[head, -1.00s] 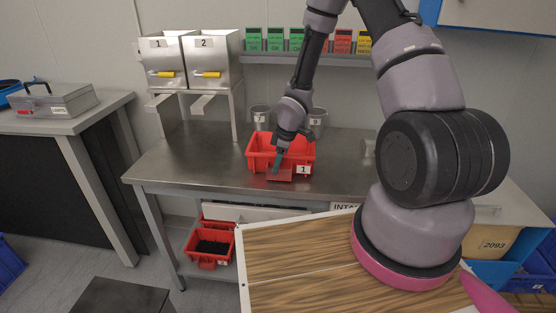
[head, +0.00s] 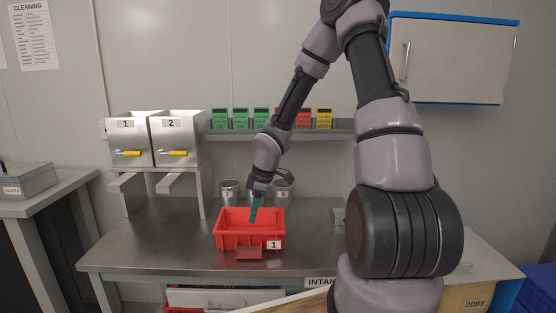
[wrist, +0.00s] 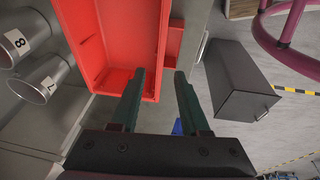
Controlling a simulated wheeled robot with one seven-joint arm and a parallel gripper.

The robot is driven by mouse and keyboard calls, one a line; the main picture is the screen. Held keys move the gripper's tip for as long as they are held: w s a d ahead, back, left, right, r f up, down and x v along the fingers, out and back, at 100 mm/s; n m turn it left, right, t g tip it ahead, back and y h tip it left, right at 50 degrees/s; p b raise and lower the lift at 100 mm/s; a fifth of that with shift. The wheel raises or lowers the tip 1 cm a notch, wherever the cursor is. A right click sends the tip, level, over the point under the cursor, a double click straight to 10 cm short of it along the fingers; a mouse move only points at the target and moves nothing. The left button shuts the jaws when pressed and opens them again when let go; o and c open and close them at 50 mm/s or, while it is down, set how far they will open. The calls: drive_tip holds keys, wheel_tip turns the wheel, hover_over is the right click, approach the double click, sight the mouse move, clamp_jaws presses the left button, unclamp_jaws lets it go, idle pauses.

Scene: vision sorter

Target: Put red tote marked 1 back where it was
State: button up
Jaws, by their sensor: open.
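The red tote marked 1 (head: 230,240) stands upright on the steel bench, its label and front lip facing me. My gripper (head: 253,219) is above the tote in the head view, fingers pointing down and slightly left. In the wrist view the tote (wrist: 120,40) fills the upper left, and my gripper (wrist: 161,74) shows two green fingers apart with nothing held between them. The left finger overlaps the tote's edge in that view; I cannot tell whether they touch.
Metal cups (head: 229,192) stand behind the tote. Two numbered steel bins (head: 130,140) are at the left, and a shelf with green, red and yellow cards (head: 240,119) is on the wall. The steel bench (head: 160,235) is clear left of the tote.

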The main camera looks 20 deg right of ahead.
drive_tip(key=s+d+r+m+t+h, duration=0.1)
drive_tip(key=s+d+r+m+h, duration=0.2)
drive_tip(key=r, duration=0.6)
drive_tip(key=s+d+r+m+t, duration=0.15)
drive_tip(key=d+r+m, duration=0.3)
drive_tip(key=r, duration=0.45)
drive_tip(key=s+r+m+t+y, duration=0.2)
drive_tip(key=s+r+m+y, duration=0.1)
drive_tip(key=s+r+m, duration=0.8)
drive_tip(key=s+a+r, duration=0.1)
drive_tip(key=s+r, duration=0.3)
drive_tip(key=s, duration=0.1)
drive_tip(key=shift+s+r, duration=0.2)
drive_tip(key=shift+s, duration=0.15)
drive_tip(key=shift+t, duration=0.35)
